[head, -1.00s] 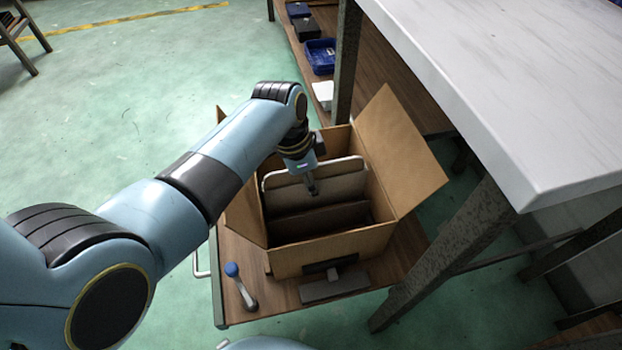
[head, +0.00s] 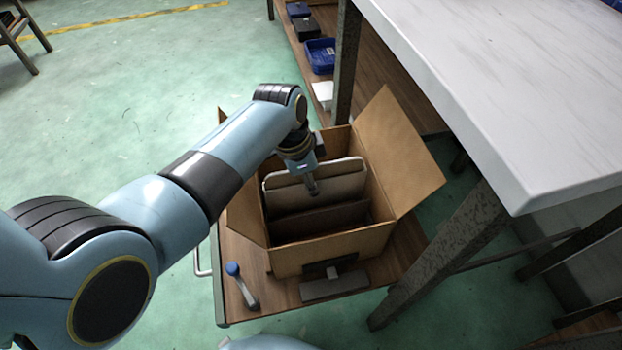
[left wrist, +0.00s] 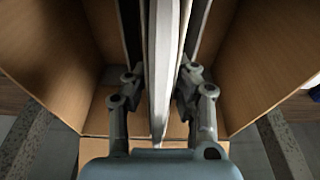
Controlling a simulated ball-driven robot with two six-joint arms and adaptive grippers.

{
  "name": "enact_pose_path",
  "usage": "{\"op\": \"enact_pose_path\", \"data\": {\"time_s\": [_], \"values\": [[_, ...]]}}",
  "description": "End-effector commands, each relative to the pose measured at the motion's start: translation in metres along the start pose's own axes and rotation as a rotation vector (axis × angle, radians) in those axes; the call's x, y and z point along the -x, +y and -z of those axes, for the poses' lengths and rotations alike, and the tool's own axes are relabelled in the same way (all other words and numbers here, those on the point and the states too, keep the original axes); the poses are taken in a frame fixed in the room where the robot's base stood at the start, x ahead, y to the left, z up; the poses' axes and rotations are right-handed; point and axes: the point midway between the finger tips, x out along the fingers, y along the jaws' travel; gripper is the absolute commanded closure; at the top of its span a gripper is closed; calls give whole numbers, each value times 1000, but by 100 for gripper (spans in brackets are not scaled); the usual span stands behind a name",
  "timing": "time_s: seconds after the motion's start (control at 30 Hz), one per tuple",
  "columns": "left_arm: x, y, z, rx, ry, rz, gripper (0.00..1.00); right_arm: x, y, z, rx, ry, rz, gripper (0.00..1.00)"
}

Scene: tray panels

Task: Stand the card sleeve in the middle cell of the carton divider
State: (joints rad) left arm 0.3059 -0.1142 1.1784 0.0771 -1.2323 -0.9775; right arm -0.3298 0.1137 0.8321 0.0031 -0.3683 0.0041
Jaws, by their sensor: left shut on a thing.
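The card sleeve (head: 345,183) is a flat, light panel with a pale rounded rim. It stands upright inside the open carton, its top edge showing above the divider. My left gripper (head: 311,187) reaches down from above and is shut on its upper edge. In the left wrist view the sleeve (left wrist: 160,50) is seen edge-on between the two fingers (left wrist: 158,88). The carton divider (head: 322,220) shows as a dark brown wall in front of the sleeve. Dark strips lie on both sides of the sleeve in the left wrist view. Its bottom edge is hidden. My right gripper is out of view.
The brown carton (head: 330,253) has its flaps spread and stands on a wooden cart top (head: 235,297). A blue-knobbed lever (head: 233,269) and a grey plate (head: 335,287) are at its front. A white-topped table (head: 520,100) is close on the right.

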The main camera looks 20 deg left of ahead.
Motion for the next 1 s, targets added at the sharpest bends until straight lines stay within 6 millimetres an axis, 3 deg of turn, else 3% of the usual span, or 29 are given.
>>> {"op": "enact_pose_path", "data": {"time_s": [0.47,0.5,0.6,0.7,0.87,1.0], "values": [[0,0,0,0,0,1,100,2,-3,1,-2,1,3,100],[0,0,0,0,0,1,74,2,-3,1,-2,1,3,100],[0,0,0,0,0,1,61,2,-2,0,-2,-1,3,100],[0,0,0,0,0,1,50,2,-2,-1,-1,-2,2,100],[0,0,0,0,0,1,50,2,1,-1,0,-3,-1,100],[0,0,0,0,0,0,34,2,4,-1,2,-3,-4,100]]}}
